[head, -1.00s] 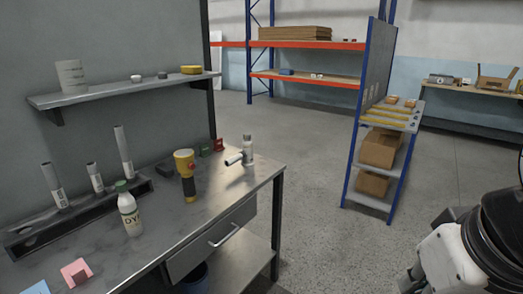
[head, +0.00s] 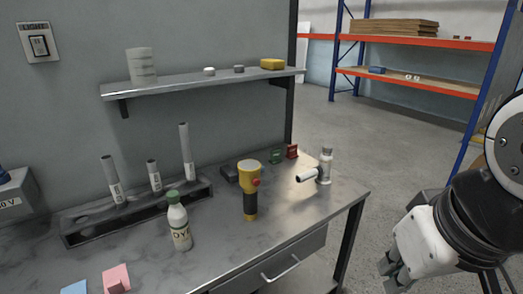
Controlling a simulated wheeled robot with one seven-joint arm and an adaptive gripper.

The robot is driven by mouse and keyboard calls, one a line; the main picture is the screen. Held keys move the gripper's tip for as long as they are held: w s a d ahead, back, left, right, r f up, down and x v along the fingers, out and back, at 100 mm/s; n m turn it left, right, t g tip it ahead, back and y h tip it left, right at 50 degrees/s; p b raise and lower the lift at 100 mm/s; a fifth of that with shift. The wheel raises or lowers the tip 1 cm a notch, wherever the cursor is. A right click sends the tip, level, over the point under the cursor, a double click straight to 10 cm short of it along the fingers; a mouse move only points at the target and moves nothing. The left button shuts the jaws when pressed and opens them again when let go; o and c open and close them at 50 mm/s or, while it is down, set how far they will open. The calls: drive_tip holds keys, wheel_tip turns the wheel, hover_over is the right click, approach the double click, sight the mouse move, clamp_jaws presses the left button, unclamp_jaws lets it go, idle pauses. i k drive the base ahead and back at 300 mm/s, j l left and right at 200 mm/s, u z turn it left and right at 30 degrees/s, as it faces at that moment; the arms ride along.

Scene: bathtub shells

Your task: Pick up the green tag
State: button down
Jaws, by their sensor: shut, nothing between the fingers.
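The green tag (head: 276,156) is a small green piece at the back of the metal workbench (head: 222,252), near its right end. It stands just left of a similar red tag (head: 291,151) and right of a dark block (head: 229,173). My gripper (head: 390,268) is at the lower right, beyond the bench's right edge and well apart from the tag. It is shut and empty. Part of my arm fills the right side of the view.
A yellow and black flashlight (head: 250,191) stands in front of the tag, a little left. A white pipe fitting (head: 324,168) stands to its right. A white bottle (head: 179,226) and a rack of tubes (head: 82,237) are left. A wall shelf (head: 180,88) hangs above.

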sight(276, 155)
drive_tip(key=i+l+u, duration=0.3)
drive_tip(key=i+l, duration=0.4)
drive_tip(key=i+l+u, duration=0.3)
drive_tip(key=i+l, duration=0.45)
drive_tip(key=l, duration=0.15)
